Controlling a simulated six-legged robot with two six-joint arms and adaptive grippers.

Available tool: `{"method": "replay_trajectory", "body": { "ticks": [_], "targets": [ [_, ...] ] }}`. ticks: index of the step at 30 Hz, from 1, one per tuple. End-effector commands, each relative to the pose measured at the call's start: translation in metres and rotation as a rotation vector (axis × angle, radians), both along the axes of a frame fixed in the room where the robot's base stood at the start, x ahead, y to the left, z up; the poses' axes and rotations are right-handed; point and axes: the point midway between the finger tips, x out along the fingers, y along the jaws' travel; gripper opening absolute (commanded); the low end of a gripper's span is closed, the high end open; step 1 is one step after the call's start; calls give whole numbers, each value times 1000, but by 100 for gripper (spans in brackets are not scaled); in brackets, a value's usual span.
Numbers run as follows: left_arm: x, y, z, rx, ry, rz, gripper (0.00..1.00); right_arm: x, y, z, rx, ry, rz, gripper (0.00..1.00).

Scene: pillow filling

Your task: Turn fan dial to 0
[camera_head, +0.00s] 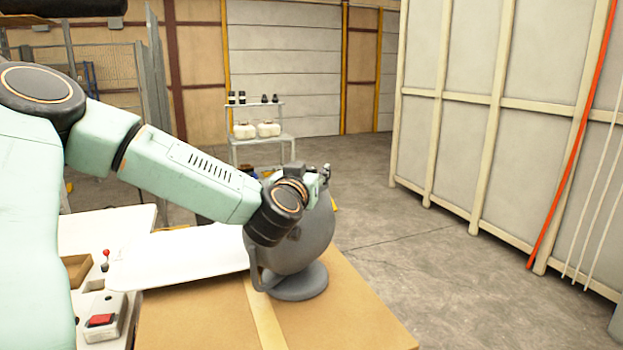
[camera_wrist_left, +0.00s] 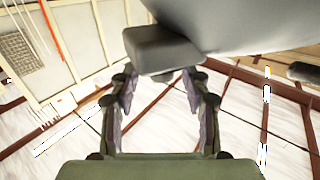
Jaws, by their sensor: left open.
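The grey fan (camera_head: 316,238) stands upright on its round base on the cardboard-coloured table top. My left arm reaches across in front of it, hiding part of its body. My left gripper (camera_head: 324,171) is at the top of the fan, small in the head view. In the left wrist view the gripper (camera_wrist_left: 159,76) is open, with its two fingers apart. A grey block-shaped part (camera_wrist_left: 160,48), possibly the dial, sits just beyond and between the fingertips, beside the large rounded grey fan body (camera_wrist_left: 240,22). Contact cannot be told. No dial markings are readable. My right gripper is not in view.
A white sheet-like piece (camera_head: 180,258) lies left of the fan. A control box with a red switch (camera_head: 101,320) and a small red-knobbed lever (camera_head: 105,256) are at the left. The brown table top (camera_head: 350,318) is clear at front right. A shelf (camera_head: 262,139) stands far behind.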

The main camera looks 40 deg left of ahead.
Motion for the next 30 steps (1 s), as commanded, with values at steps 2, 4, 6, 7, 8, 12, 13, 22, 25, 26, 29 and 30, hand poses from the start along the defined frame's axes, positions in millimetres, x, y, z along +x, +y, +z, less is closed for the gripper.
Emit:
{"method": "replay_trajectory", "body": {
  "ticks": [2, 4, 6, 7, 8, 12, 13, 22, 25, 26, 29, 30],
  "targets": [
    [5, 3, -2, 4, 0, 1, 47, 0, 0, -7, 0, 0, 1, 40],
    [8, 4, -1, 3, -1, 0, 47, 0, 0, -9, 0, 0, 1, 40],
    [10, 5, 0, 1, -2, 0, 47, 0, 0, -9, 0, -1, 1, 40],
    [10, 5, 0, 0, -2, 0, 47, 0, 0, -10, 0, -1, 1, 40],
    [11, 5, 1, 0, -1, 0, 47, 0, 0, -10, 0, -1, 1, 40],
    [11, 5, 1, -2, -1, 0, 47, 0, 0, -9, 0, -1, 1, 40],
    [11, 5, 1, -1, -2, 0, 47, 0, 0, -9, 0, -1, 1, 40],
    [11, 5, 2, -1, -2, 0, 29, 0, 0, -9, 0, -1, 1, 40],
    [11, 5, 2, -1, -2, 0, 20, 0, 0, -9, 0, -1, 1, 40],
    [11, 5, 1, -1, -2, 0, 18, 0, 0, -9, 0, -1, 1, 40],
    [11, 6, 1, -2, -1, 2, 9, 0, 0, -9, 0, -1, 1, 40],
    [11, 6, 1, -2, -1, 1, 6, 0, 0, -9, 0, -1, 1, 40]
  ]
}}
